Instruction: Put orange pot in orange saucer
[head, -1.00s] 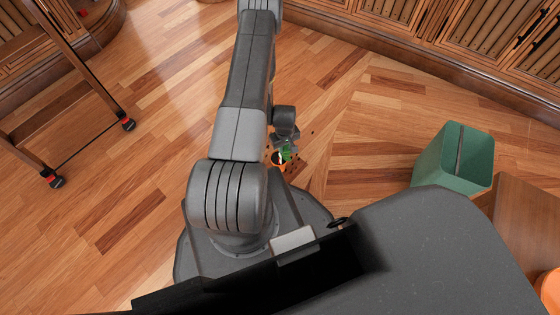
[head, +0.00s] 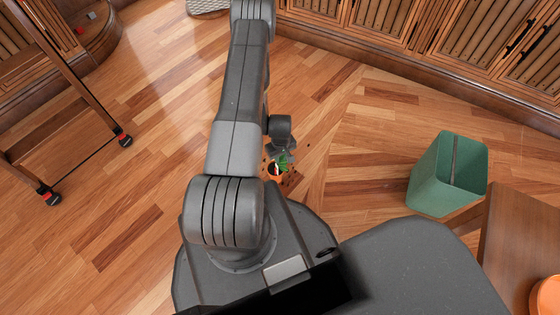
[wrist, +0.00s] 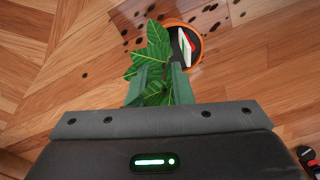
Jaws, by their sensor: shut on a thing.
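The orange pot (head: 275,172) is on the wooden floor beside my base, with dark, white and red contents inside. Its rim also shows in the wrist view (wrist: 200,48). Green leaves (wrist: 150,52) lie next to the pot and between my fingers. My gripper (wrist: 160,75) is shut on the leafy plant, with its fingers a little apart around the leaves. The pot is just beyond the fingertips. In the head view my gripper (head: 281,150) is low by the pot. An orange round thing, perhaps the saucer (head: 546,296), is on the wooden table at the right edge, partly cut off.
Dark soil specks (wrist: 120,22) are scattered on the floor around the pot. A green bin (head: 447,175) stands right of my base, beside the wooden table (head: 515,235). A ladder (head: 70,85) stands at left. Cabinets (head: 440,45) line the back. Floor between is open.

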